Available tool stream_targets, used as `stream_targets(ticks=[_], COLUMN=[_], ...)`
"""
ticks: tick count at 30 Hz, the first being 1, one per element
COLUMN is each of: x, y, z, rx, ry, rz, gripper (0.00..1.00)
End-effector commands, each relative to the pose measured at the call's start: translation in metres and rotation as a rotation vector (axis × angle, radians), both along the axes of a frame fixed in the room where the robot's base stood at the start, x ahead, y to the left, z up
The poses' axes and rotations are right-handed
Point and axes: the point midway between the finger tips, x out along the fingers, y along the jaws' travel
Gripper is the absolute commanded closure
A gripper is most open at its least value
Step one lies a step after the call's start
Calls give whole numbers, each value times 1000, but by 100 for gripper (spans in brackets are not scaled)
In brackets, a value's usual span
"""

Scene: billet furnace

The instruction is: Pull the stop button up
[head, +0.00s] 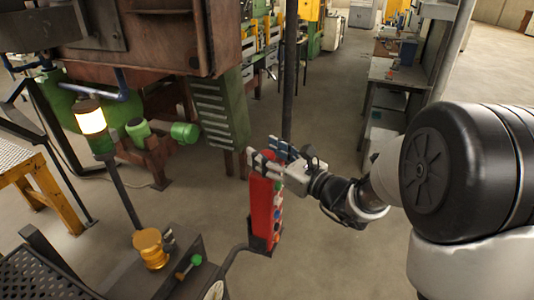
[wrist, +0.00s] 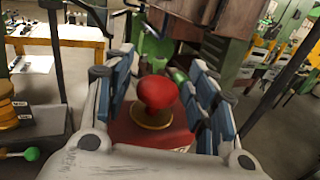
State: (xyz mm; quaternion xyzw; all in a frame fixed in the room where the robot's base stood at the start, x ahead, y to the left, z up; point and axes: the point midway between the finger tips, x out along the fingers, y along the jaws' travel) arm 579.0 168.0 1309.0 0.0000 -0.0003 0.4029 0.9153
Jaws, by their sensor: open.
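The stop button (wrist: 160,93) is a red mushroom knob above a yellow ring on top of the red control box (head: 263,212). In the wrist view it stands between the finger pads of my gripper (wrist: 162,72), with a visible gap on both sides. My gripper (head: 268,158) is open and is at the top of the box in the head view. Its fingers hide most of the button there. I cannot tell from these views whether the pads are level with the knob's head or its neck.
A dark post (head: 290,75) rises just behind the box. A green-knobbed lever (head: 189,267) and a yellow fitting (head: 150,247) sit at lower left. A lit beacon (head: 91,121) stands farther left. Open floor (head: 340,250) lies right of the box.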

Motion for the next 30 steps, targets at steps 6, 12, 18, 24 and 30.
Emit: stream_targets(ticks=[6,12,18,24,30], x=[-1,-15,-45,-69,-81], y=[-1,-18,-51,-77,-88], z=[0,0,0,0,0], rx=[-1,-1,0,0,0], ry=[1,1,1,0,0], rz=[0,-4,-5,-4,-1], gripper=[48,48,48,48,48])
